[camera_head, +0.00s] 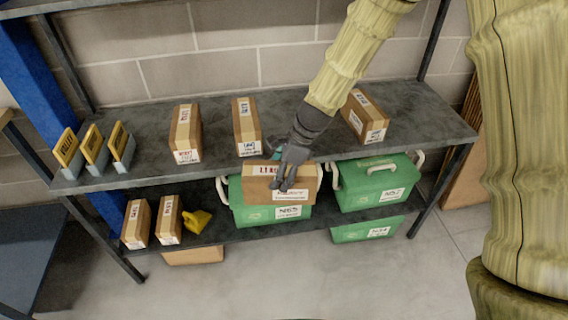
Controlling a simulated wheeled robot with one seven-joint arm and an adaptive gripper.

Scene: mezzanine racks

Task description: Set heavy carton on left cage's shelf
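A brown carton (258,187) with a "1.1 KG" label and a white label that seems to read "HEAVY" hangs level in front of the rack's upper shelf edge. My gripper (286,180) reaches down over it from the upper right, its dark fingers closed on the carton. The far finger is partly hidden. No cage is clearly recognisable; a dark flat surface (38,262) shows at the far left edge.
Other cartons stand on the upper shelf (215,125), with yellow signs (95,146) at its left end. The lower shelf holds two cartons, a yellow item (198,221) and green crates (375,185), one close behind the held carton. The front floor is clear.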

